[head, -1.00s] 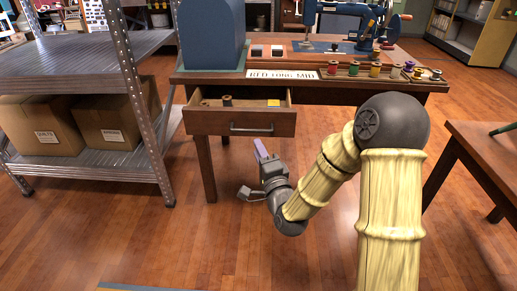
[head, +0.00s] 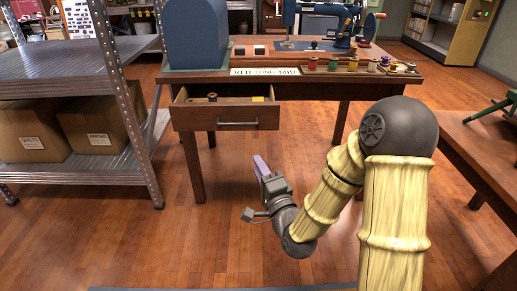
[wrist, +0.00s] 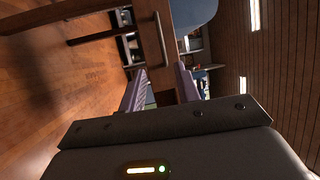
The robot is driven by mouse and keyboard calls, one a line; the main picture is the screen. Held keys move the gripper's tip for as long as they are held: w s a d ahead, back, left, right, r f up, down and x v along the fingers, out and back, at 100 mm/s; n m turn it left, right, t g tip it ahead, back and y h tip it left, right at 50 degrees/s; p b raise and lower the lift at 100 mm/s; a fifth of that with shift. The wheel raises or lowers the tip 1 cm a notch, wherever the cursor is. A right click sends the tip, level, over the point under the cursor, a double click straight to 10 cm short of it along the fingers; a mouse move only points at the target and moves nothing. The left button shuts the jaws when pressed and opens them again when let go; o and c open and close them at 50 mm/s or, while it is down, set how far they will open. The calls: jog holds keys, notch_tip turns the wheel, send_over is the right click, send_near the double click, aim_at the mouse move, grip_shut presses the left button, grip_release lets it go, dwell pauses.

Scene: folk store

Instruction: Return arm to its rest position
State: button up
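My gripper (head: 260,166) has purple fingers and hangs low in front of the wooden sewing table (head: 330,88), below and right of its open drawer (head: 225,115). My arm is bent, with its elbow up at the right of the head view. In the wrist view my gripper (wrist: 160,85) shows two purple fingers apart, with nothing seen held between them. The fingers point toward the table and are clear of it in the head view.
Metal shelving (head: 128,110) with cardboard boxes (head: 90,130) stands at left. The drawer holds a spool (head: 212,98) and a yellow item (head: 258,99). Another wooden table (head: 485,150) stands at right. Floor (head: 180,235) is clear in front.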

jog(key=s+d+r+n+g+h+p, duration=0.4)
jog(key=s+d+n+g+p, duration=0.25)
jog(key=s+g+p, duration=0.2)
jog(key=s+d+r+n+g+h+p, duration=0.4)
jog(key=s+d+n+g+p, duration=0.25)
jog(key=s+d+p, duration=0.2)
notch_tip(320, 180, up, 37)
jog(key=p, duration=3.8)
jog(key=shift+s+a+m+g, duration=0.15)
jog(key=shift+m+g, duration=0.15)
